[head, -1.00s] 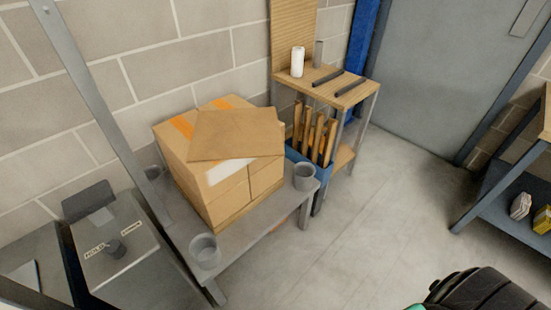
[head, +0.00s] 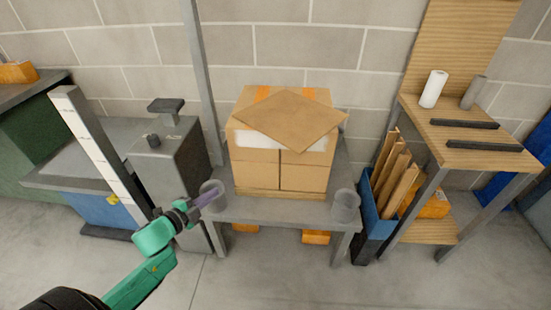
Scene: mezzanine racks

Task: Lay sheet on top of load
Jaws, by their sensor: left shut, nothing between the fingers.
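The load is a block of brown cartons (head: 262,172) with orange tape on top, standing on a grey metal table (head: 285,212). A flat brown cardboard sheet (head: 290,119) lies on top of the load, turned askew. Its right corner sticks out past the load's right edge, and a white label shows below its front edge. My left gripper (head: 213,195), on a green arm from the lower left, is shut and empty. In the picture it overlaps the grey cup (head: 208,187) at the table's left front corner; I cannot tell whether they touch. My right gripper is not in view.
Another grey cup (head: 345,205) is at the table's right front corner. A blue bin (head: 372,220) of upright cardboard pieces stands beside a wooden workbench (head: 480,150) at right. A grey upright post (head: 200,75) rises behind the table's left side. The floor in front is clear.

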